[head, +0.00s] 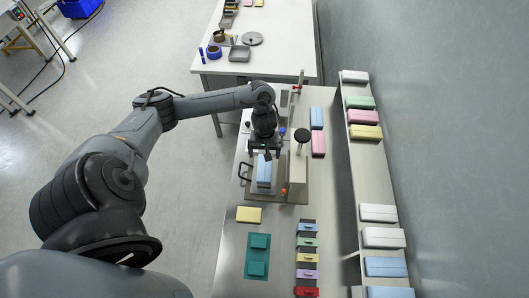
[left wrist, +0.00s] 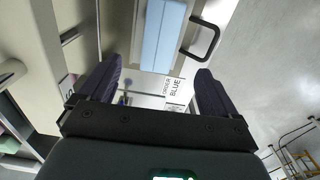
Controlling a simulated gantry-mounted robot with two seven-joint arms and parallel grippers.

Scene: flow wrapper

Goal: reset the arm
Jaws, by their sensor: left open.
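My left arm comes in from the left in the head view. Its gripper (head: 264,152) points down over the flow wrapper (head: 296,190). A light blue block (head: 264,172) lies on the machine's bed, just in front of the gripper. In the left wrist view my left gripper (left wrist: 153,88) has its two dark fingers wide apart with nothing between them. The blue block (left wrist: 163,35) shows beyond the fingertips, apart from them. A white label (left wrist: 174,88) reading "ORDER BLUE" shows between the fingers. My right gripper is in neither view.
A black handle (head: 244,172) stands out at the machine's left, and a dark round knob (head: 302,136) rises at its right. A yellow block (head: 249,214), a green tray (head: 258,257) and coloured blocks lie nearer. A shelf (head: 377,185) with several blocks runs along the right wall.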

